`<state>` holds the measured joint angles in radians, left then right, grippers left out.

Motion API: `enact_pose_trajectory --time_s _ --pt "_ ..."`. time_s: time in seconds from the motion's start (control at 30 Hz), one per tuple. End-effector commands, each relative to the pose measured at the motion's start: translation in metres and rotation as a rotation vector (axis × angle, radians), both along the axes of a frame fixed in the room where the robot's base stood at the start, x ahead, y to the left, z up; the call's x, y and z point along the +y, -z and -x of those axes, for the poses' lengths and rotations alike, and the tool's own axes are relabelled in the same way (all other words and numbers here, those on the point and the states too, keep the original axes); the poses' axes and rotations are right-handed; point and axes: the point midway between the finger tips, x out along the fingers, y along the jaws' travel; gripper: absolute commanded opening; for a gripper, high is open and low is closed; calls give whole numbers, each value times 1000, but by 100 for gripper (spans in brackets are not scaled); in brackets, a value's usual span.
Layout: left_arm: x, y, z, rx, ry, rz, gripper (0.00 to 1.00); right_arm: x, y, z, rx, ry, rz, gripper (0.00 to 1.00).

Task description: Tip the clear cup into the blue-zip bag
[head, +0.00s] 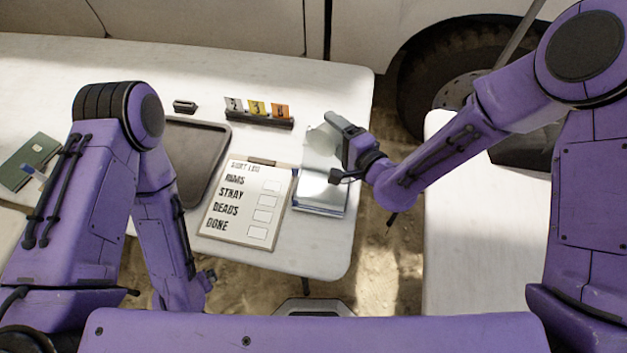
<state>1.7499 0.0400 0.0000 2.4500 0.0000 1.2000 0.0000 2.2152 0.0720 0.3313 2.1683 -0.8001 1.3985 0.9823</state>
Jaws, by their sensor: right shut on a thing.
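My right gripper (338,126) is over the right end of the white table, shut on the clear cup (321,139). The cup is pale and see-through, and partly hidden by the gripper's grey finger. Its exact tilt and contents are hard to tell.
A sorting board (246,206) with printed words lies left of the bag. A dark tray (196,150) is further left. A rack of numbered cards (259,121) stands behind, beside a small black item (184,106). A green box (30,160) is far left. The table's right edge (358,215) is close to the bag.

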Motion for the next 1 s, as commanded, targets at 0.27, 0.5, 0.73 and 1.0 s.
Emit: enact_pose_trajectory --time_s 0.27,0.5,0.73,1.0 --pt "0 8 0 0 0 0 98 2 3 3 -32 -1 22 41" --pt "0 14 0 0 0 0 98 3 5 4 -58 -1 40 41" --pt "0 20 0 0 0 0 98 3 6 5 -83 -1 57 41" --pt "0 27 0 0 0 0 98 4 8 6 -112 0 77 41"
